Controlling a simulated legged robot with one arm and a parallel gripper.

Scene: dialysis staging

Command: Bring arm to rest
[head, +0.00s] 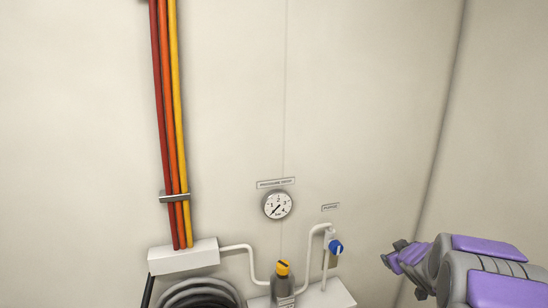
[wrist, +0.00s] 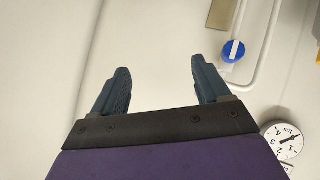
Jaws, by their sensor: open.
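My gripper shows in the wrist view (wrist: 158,82) with its two dark fingers spread apart and nothing between them. In the head view my purple and grey arm reaches in from the lower right, and my gripper (head: 399,257) is at its left end, to the right of the blue valve knob (head: 336,247). The knob also shows in the wrist view (wrist: 234,50), just beyond the right finger, apart from it as far as I can see.
A pressure gauge (head: 277,205) is on the pale wall, and it shows at the wrist view's right edge (wrist: 283,140). A yellow-topped fitting (head: 283,268) and white pipes (head: 240,248) stand below. Red, orange and yellow pipes (head: 169,110) run down to a white box (head: 183,256) above a coiled hose (head: 200,293).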

